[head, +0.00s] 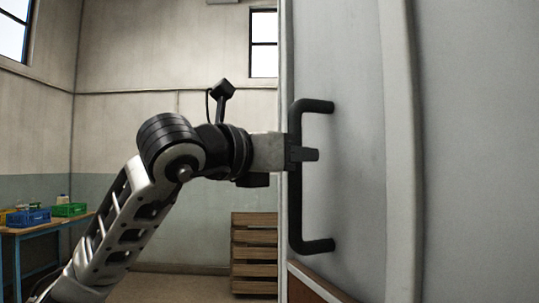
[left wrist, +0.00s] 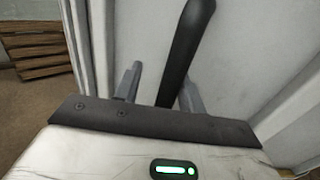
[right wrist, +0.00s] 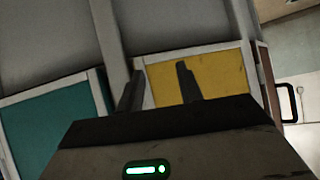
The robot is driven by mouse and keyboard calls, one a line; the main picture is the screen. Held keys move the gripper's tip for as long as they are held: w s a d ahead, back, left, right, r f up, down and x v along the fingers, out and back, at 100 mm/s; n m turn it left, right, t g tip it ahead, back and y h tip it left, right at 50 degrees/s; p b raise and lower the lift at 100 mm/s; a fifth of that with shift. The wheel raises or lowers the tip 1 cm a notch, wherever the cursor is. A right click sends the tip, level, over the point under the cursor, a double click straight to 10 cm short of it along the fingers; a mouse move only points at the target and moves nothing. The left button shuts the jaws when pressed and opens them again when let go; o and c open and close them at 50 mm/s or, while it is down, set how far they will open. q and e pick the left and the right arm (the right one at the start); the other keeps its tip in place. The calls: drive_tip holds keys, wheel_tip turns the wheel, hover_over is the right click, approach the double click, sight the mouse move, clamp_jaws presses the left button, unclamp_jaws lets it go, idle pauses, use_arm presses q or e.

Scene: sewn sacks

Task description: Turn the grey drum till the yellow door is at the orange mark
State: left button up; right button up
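The grey drum (head: 355,110) fills the right of the head view, with a black bar handle (head: 296,205) upright on it. My left gripper (head: 303,154) is at the handle's upper half. In the left wrist view the handle (left wrist: 184,45) passes between the fingers of my left gripper (left wrist: 160,80), with a gap beside the left finger. The yellow door (right wrist: 205,76) shows in the right wrist view, beside a teal panel (right wrist: 50,130). My right gripper (right wrist: 160,75) is open and empty in front of the drum. I see no orange mark.
A blue table (head: 45,228) with a green crate (head: 69,210) and a blue crate (head: 28,217) stands at the left. Stacked wooden slats (head: 254,255) stand behind the drum's edge. Another black handle (right wrist: 288,103) shows right of the yellow door. Floor between is clear.

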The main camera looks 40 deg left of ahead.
use_arm(q)
drive_tip(key=s+a+b, duration=0.2)
drive_tip(key=s+b, duration=0.1)
drive_tip(key=s, duration=1.2)
drive_tip(key=shift+s+a, duration=0.2)
drive_tip(key=shift+a, duration=0.15)
use_arm(e)
drive_tip(key=shift+w+a+f, duration=0.15)
drive_tip(key=shift+a+f, duration=0.05)
drive_tip(key=shift+f, duration=0.2)
